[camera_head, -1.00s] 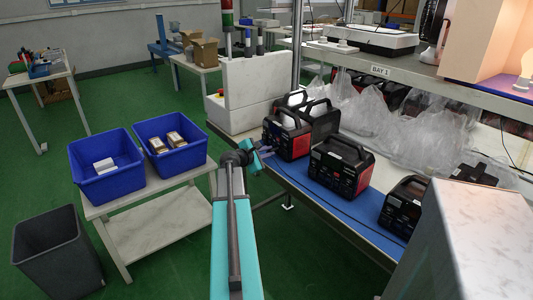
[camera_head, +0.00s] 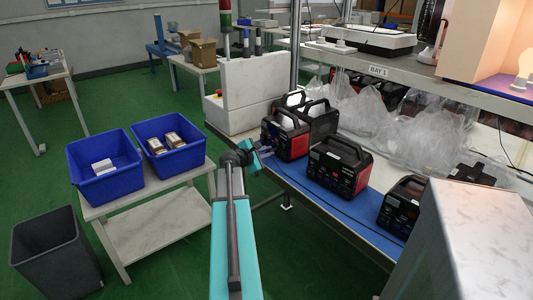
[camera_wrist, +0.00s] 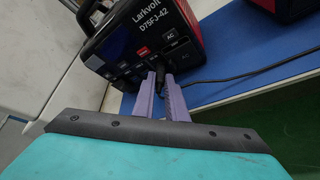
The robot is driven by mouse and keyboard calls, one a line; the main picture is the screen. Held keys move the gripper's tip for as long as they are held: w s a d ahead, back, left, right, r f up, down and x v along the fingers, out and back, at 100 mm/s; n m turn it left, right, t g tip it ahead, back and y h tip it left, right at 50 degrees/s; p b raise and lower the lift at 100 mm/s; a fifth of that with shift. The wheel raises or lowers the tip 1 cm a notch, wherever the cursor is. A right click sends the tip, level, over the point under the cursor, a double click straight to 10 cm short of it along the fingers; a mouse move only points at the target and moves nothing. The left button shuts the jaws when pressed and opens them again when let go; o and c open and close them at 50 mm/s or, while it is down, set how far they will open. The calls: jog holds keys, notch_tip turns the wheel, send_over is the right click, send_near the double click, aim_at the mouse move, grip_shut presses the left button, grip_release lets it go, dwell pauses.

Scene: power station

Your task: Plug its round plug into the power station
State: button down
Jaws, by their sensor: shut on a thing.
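The power station is a black and red box with a carry handle at the far end of the bench in the head view (camera_head: 290,140). Its labelled front panel, "Larkvolt D75FJ-42", fills the upper middle of the wrist view (camera_wrist: 122,52). My gripper (camera_wrist: 161,80) is shut on a dark plug (camera_wrist: 157,66), whose tip is at the lower panel, by the AC sockets. I cannot tell whether it is inside a socket. A black cable (camera_wrist: 240,77) runs right from it. In the head view my gripper (camera_head: 266,151) is just left of the station.
More power stations stand on the blue mat (camera_head: 310,195), one nearer (camera_head: 335,168) and another at right (camera_head: 402,205). A white cabinet (camera_head: 250,90) is behind. Two blue bins stand on a side table (camera_head: 165,205). Clear bags lie along the bench's back.

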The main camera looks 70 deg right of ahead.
jog(key=c, duration=1.7)
grip_release()
jog(key=shift+a, duration=0.1)
jog(key=v, duration=1.3)
jog(key=shift+a+r, duration=0.1)
jog(key=shift+a, duration=0.2)
jog(key=shift+w, duration=0.1)
